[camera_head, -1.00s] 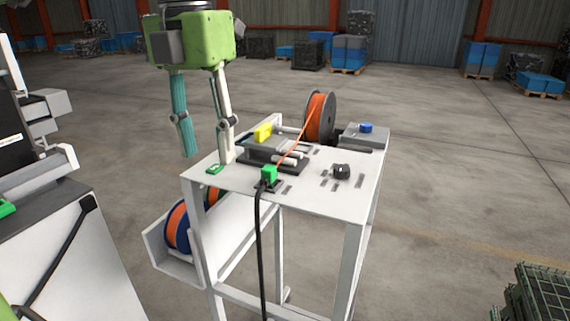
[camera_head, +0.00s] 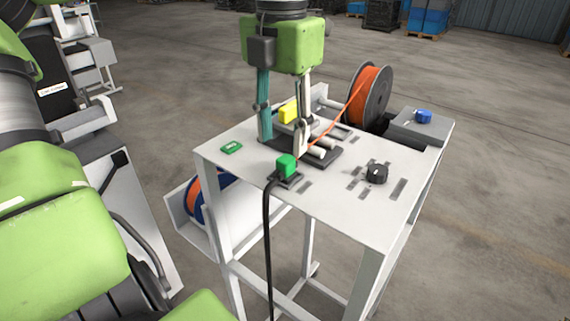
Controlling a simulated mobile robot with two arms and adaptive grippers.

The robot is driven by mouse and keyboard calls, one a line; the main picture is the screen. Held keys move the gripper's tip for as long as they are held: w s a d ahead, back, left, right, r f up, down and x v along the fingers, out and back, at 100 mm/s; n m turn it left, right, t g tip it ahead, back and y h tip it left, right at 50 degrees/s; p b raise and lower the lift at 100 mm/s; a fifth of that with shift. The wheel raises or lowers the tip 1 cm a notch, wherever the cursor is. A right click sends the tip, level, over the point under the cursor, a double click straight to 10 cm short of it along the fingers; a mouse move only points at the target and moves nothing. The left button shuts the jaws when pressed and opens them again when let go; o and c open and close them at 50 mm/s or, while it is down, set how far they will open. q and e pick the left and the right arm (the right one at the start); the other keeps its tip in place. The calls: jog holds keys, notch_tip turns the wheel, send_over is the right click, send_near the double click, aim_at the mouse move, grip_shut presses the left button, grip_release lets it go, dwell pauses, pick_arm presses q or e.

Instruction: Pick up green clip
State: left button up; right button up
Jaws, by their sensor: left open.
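A green block (camera_head: 286,166) sits on a small dark base near the front edge of the white table, with a black cable hanging from it. A small flat green piece (camera_head: 231,148) with a pale mark lies on the table's left part; I cannot tell for certain which of the two is the clip. My left gripper (camera_head: 283,146) points down, open and empty, its fingers just behind the green block as I see it. The flat piece lies left of the fingers. My right gripper is not in view.
An orange strand runs from the spool (camera_head: 370,97) toward the fixture. A black knob (camera_head: 376,173) and a grey box with a blue button (camera_head: 423,117) are on the right.

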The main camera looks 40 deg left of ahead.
aim_at(285, 158)
pick_arm(q)
jog(key=f, duration=0.1)
jog(key=w+f+p, duration=0.1)
jog(key=f, duration=0.2)
jog(key=f+p, duration=0.1)
jog(key=f, duration=0.1)
jog(key=shift+w+a+f+p, duration=0.15)
jog(key=shift+a+f+p, duration=0.1)
jog(key=shift+a+p, duration=0.1)
jog(key=shift+w+f, duration=0.1)
jog(key=shift+f, duration=0.1)
jog(key=shift+d, duration=0.1)
jog(key=c, duration=1.1)
grip_shut()
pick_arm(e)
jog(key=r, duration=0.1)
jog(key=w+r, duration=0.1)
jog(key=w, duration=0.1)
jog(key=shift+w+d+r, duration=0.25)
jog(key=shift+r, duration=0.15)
